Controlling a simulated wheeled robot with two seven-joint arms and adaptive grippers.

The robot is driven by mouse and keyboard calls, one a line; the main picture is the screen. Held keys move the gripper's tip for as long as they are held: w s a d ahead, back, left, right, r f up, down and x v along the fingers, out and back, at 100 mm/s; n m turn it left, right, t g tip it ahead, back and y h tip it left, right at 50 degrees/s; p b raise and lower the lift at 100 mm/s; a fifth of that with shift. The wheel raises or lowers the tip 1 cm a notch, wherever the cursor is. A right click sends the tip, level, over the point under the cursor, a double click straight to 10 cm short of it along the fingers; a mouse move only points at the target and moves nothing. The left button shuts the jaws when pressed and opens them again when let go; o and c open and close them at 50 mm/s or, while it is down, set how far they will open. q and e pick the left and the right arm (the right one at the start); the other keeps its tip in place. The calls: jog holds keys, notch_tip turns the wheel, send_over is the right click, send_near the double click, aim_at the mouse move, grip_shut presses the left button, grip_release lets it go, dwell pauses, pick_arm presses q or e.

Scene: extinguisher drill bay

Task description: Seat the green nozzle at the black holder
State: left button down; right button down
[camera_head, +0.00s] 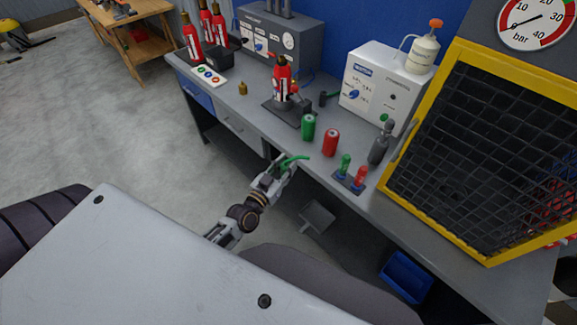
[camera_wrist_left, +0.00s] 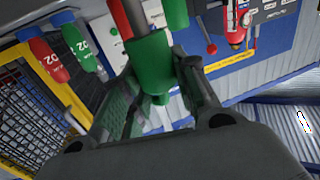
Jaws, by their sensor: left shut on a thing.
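My left gripper (camera_head: 284,170) is over the front edge of the grey bench, shut on a green piece (camera_head: 294,160) that I take for the green nozzle. In the left wrist view the green piece (camera_wrist_left: 150,62) sits between the two fingers of the gripper (camera_wrist_left: 158,82). Its narrow end points back toward the palm. A red extinguisher (camera_head: 283,75) stands on a dark base plate, beyond the gripper and apart from it. A small black upright piece (camera_head: 323,99) stands right of it; I cannot tell if this is the black holder. My right gripper is not in view.
A green can (camera_head: 308,127) and a red can (camera_head: 331,143) stand close beyond the gripper.

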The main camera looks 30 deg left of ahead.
pick_arm(q)
jog(key=a+r+m+g+h, duration=0.1)
jog(key=a+m+h, duration=0.3)
jog(key=a+h, duration=0.2)
jog(key=shift+w+a+r+g, duration=0.15)
jog(key=shift+w+a+g, duration=0.25)
jog(key=shift+a, duration=0.05)
dwell(1.0)
jog(key=shift+w+a+r+h, duration=0.1)
jog(key=shift+a+r+h, duration=0.05)
jog(key=shift+a+h, duration=0.15)
